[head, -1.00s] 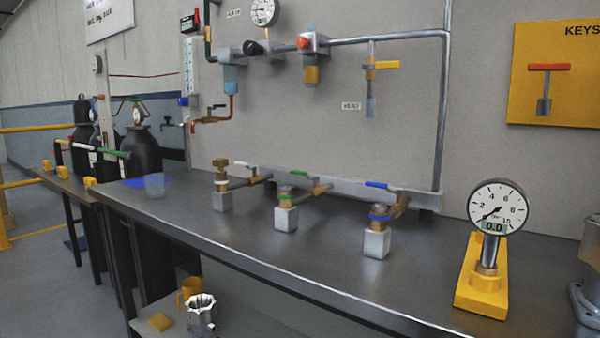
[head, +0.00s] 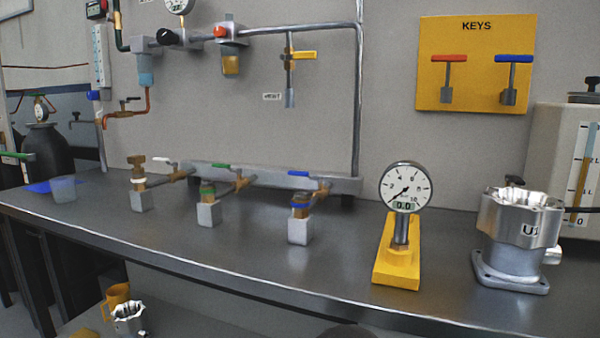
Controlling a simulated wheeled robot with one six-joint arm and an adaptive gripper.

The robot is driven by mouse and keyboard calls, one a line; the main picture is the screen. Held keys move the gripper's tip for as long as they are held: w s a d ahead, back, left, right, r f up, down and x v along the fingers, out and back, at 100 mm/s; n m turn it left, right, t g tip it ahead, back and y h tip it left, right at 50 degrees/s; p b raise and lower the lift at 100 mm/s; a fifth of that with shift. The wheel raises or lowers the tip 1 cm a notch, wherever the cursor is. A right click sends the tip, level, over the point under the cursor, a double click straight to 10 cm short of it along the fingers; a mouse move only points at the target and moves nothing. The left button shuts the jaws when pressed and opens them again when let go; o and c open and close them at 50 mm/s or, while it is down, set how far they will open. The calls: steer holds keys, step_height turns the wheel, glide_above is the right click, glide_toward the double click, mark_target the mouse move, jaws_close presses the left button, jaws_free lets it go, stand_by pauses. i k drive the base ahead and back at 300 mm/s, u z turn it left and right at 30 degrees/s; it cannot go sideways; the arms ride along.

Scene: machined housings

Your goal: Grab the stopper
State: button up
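I cannot pick out a stopper with certainty. A machined metal housing marked U1 (head: 515,235) stands upright on the right part of the bench, its top rim scalloped; its inside is hardly visible. A brass fitting with a wide top (head: 136,163) stands on the left grey block (head: 140,202). Two more blocks carry fittings, one with a green band (head: 207,190) and one with a blue band (head: 300,202). A smaller metal housing (head: 128,318) sits on a lower surface at the bottom left. My gripper is not in view.
A dial gauge (head: 407,187) stands on a yellow base (head: 396,268). The bench (head: 250,262) is clear along its front. A yellow KEYS board (head: 475,35) holds a red and a blue T-key. A clear cup (head: 63,190) stands at left; a yellow mug (head: 116,294) is below.

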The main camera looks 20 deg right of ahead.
mark_target(136, 159)
steer(key=u, duration=0.25)
steer(key=k, duration=0.45)
steer(key=u, duration=1.45)
steer(key=i, duration=1.45)
steer(key=z, duration=0.95)
